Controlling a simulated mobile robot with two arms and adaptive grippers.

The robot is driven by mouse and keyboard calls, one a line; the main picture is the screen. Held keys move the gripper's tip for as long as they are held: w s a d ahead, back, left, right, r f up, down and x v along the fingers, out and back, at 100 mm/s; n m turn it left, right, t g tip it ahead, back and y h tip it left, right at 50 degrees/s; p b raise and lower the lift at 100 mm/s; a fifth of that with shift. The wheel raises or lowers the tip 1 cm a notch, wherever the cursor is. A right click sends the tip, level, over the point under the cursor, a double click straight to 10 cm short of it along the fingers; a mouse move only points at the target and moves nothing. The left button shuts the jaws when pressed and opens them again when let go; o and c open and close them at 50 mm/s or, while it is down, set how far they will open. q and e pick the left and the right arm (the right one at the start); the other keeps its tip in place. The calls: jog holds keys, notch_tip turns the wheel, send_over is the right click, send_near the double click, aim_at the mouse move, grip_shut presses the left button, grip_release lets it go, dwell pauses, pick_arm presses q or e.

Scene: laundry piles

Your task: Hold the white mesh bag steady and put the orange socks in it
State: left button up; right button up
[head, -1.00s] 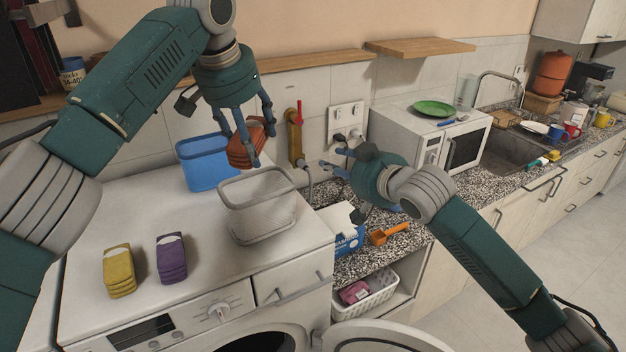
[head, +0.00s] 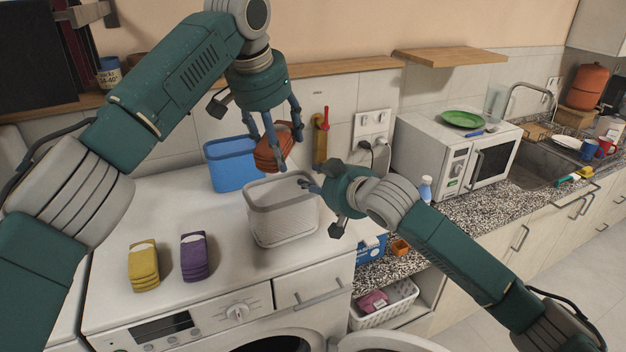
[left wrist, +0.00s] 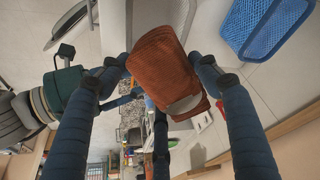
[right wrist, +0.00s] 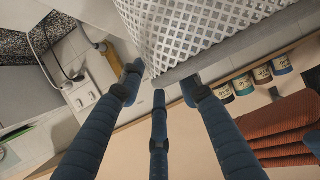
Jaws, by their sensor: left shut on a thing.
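The orange socks (head: 270,153), a folded bundle, are in my left gripper (head: 278,148), held above the back rim of the white mesh bag. They fill the left wrist view (left wrist: 165,70) between its fingers. The white mesh bag (head: 282,225) stands upright and open-topped on the washing machine. My right gripper (head: 308,186) is at the bag's right rim, its fingers spread and not closed on it. In the right wrist view the bag's mesh wall and rim (right wrist: 195,35) lie just beyond the fingertips; whether they touch is unclear.
A blue basket (head: 230,165) stands behind the bag. Yellow socks (head: 144,266) and purple socks (head: 194,258) lie left of it on the washing machine (head: 110,310). A blue box (head: 371,249) and the microwave (head: 440,150) are to the right.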

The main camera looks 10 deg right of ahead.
pick_arm(q)
jog(key=shift+d, duration=0.1)
pick_arm(e)
jog(key=shift+x, duration=0.9)
grip_shut()
pick_arm(q)
jog(key=shift+w+a+r, duration=0.25)
jog(key=shift+a+r, duration=0.15)
jog(key=shift+a, duration=0.35)
jog(key=shift+f, duration=3)
